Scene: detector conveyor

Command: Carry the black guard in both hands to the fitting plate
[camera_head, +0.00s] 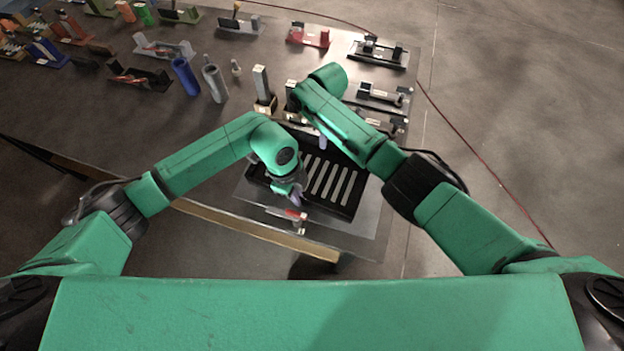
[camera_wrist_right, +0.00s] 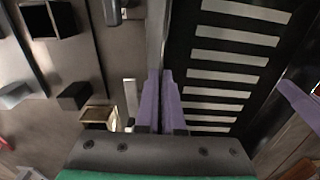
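The black guard (camera_head: 346,192), a dark frame with several pale slots, is at the near end of the table. It also fills the right part of the right wrist view (camera_wrist_right: 232,88). My left gripper (camera_head: 296,197) is at its near left side, and the left fingertips are partly hidden. One purple finger of it shows at the right edge of the right wrist view. My right gripper (camera_wrist_right: 162,100) has its purple fingers close together around the guard's opposite edge. In the head view my right arm hides most of this hand. I cannot tell whether the guard is lifted. No fitting plate is clearly identifiable.
A grey sheet (camera_head: 368,228) lies around the guard near the table's front edge. A small red-topped part (camera_head: 290,214) sits just in front. Upright blocks (camera_head: 263,88), a blue cylinder (camera_head: 185,77) and several fixtures stand farther back. Open floor lies to the right.

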